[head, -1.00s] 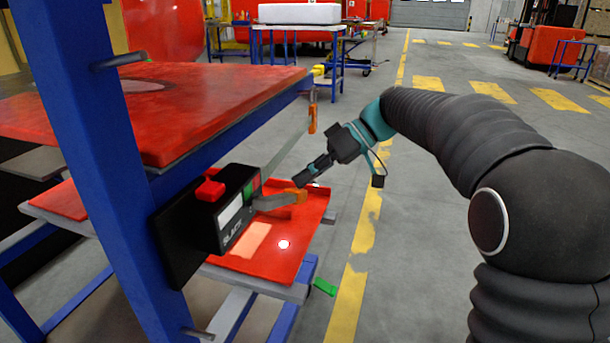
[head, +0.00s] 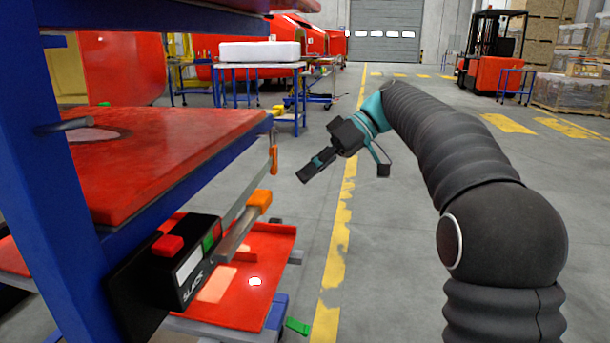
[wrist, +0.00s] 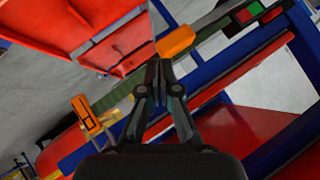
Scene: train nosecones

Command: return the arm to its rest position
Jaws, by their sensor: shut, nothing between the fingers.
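My gripper (head: 308,175) is shut and empty in the head view. It hangs in free air to the right of the blue rack, pointing down and left. In the wrist view its fingers (wrist: 158,75) are together with nothing between them. A lever with an orange end (head: 259,199) sticks out from a black box (head: 180,270) on the rack, left of and below my gripper. The orange end also shows in the wrist view (wrist: 176,40), beyond the fingertips. The gripper looks apart from it in the head view.
The blue rack (head: 45,170) holds a red upper panel (head: 150,150) and a lower red panel (head: 235,300). A red button (head: 168,245) sits on the box. A forklift (head: 492,55) stands far back.

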